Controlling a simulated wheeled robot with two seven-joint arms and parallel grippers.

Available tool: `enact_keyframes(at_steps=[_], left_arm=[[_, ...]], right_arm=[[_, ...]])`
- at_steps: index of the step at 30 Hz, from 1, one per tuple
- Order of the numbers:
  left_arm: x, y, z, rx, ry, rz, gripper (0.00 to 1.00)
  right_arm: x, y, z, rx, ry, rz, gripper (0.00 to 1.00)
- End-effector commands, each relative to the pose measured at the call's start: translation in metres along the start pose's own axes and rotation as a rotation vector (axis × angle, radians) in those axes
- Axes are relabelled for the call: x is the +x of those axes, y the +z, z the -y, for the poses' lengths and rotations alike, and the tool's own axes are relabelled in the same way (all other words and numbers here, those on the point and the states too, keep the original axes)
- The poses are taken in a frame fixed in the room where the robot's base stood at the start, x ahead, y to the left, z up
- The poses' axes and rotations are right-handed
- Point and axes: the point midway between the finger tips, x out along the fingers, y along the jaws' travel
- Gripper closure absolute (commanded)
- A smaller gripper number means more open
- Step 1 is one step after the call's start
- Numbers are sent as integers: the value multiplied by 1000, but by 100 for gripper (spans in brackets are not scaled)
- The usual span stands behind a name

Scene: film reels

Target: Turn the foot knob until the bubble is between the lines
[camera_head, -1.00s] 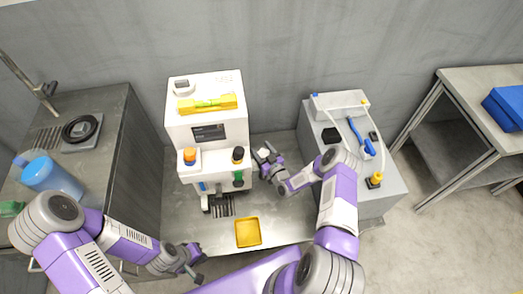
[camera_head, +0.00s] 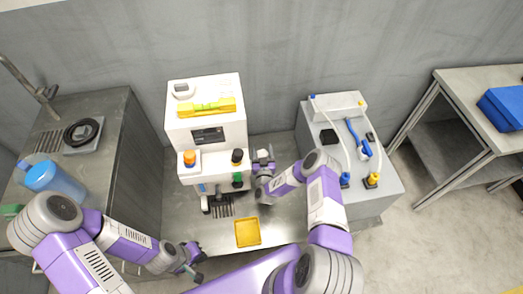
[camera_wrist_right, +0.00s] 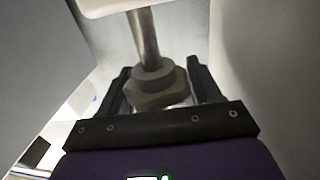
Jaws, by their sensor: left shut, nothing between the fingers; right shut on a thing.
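A white machine (camera_head: 205,133) stands on the metal counter with a yellow spirit level (camera_head: 207,108) lying on its top. The level's vial is green; the bubble and lines are too small to read. In the right wrist view, the grey lobed foot knob (camera_wrist_right: 158,88) sits on a metal stem under a white body. My right gripper (camera_head: 262,157) is at the machine's right side, low down. Its two fingers (camera_wrist_right: 160,92) are on either side of the knob and shut on it. My left gripper (camera_head: 194,260) is shut and empty at the front left.
A yellow tray (camera_head: 247,232) lies on the counter in front of the machine. A grey box (camera_head: 380,185) with tubes and fittings stands to the right. A side counter (camera_head: 105,110) with a blue jug (camera_head: 52,180) is at the left.

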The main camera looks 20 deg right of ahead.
Motion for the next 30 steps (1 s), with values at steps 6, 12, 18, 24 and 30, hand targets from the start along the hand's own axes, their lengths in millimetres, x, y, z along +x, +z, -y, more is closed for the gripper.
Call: enact_keyframes(at_steps=[6,12,18,24,30], left_arm=[[-1,0,0,0,0,0,100],[-1,0,0,0,0,0,100],[-1,0,0,0,0,0,100],[-1,0,0,0,0,0,100],[-3,0,-1,0,0,0,100]], right_arm=[[-1,2,-1,1,49,4,67],[-1,2,-2,1,57,5,67],[-1,2,-2,2,56,5,67],[-1,2,-2,1,55,4,31],[-5,1,-1,1,54,4,31]])
